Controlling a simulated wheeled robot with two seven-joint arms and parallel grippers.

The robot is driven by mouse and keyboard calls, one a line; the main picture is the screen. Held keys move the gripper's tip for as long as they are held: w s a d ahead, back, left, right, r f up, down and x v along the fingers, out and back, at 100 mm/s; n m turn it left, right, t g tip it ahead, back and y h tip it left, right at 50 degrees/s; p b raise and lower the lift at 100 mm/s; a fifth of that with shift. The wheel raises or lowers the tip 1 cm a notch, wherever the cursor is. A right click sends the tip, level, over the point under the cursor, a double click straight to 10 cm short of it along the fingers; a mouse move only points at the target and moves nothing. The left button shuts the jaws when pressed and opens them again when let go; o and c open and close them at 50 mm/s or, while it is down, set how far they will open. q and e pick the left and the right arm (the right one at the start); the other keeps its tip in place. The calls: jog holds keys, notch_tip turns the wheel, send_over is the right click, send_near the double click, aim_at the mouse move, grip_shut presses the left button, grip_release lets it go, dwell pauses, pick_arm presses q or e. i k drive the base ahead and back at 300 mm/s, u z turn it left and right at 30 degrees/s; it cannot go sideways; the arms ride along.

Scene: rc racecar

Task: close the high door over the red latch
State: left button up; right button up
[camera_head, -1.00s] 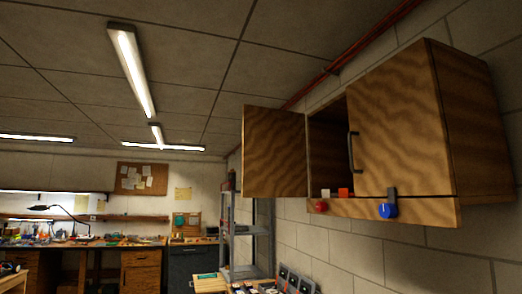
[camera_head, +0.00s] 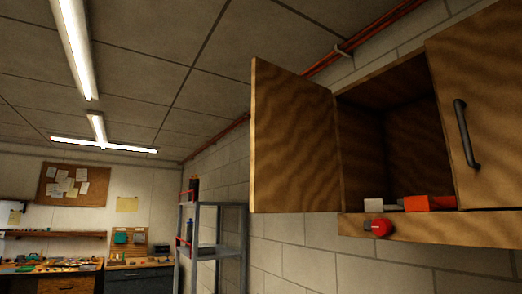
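A wooden wall cabinet hangs at the upper right. Its left door (camera_head: 292,140) stands wide open, swung out to the left of the dark opening (camera_head: 385,140). The right door (camera_head: 490,110) is shut and has a dark bar handle (camera_head: 465,133). The red latch (camera_head: 377,228) is a round red knob on the cabinet's lower rail, below the opening. A pale block (camera_head: 374,205) sits just above the knob, and a red-orange block (camera_head: 430,203) lies to its right. Neither of my grippers shows in the head view.
A grey metal shelf rack (camera_head: 212,236) stands against the block wall left of the cabinet. A cluttered workbench (camera_head: 52,266) and a cork board (camera_head: 76,185) are far back left. The space left of the open door is clear.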

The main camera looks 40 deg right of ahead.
aim_at(295, 164)
jog(key=i, duration=2.35)
jog(key=z, duration=3.65)
